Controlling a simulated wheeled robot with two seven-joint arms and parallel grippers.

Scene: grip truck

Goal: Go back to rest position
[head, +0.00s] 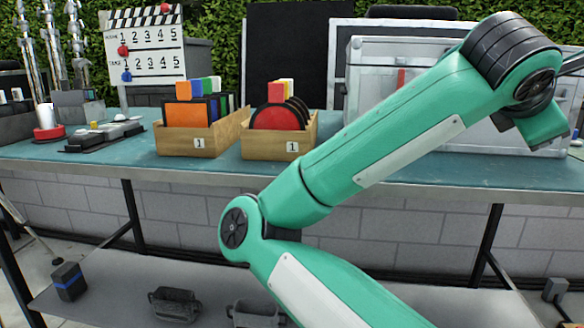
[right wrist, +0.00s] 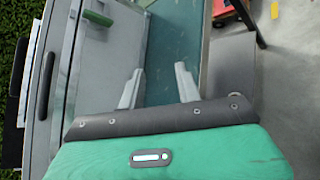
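My green right arm reaches up across the head view, and its wrist end is at the right edge, beside the silver case (head: 375,60). In the right wrist view my right gripper (right wrist: 158,85) has its two grey fingers apart, with nothing between them. The teal bench top (right wrist: 167,50) shows beyond the fingers, and the silver case (right wrist: 105,65) is on their left. The right fingers cannot be made out in the head view. My left arm and gripper are in neither view.
The teal bench (head: 215,172) carries a wooden box with coloured cards (head: 190,140), a wooden box with round discs (head: 295,145) and a clapperboard (head: 150,45). A lower grey shelf (head: 110,295) holds dark items. A hedge stands behind.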

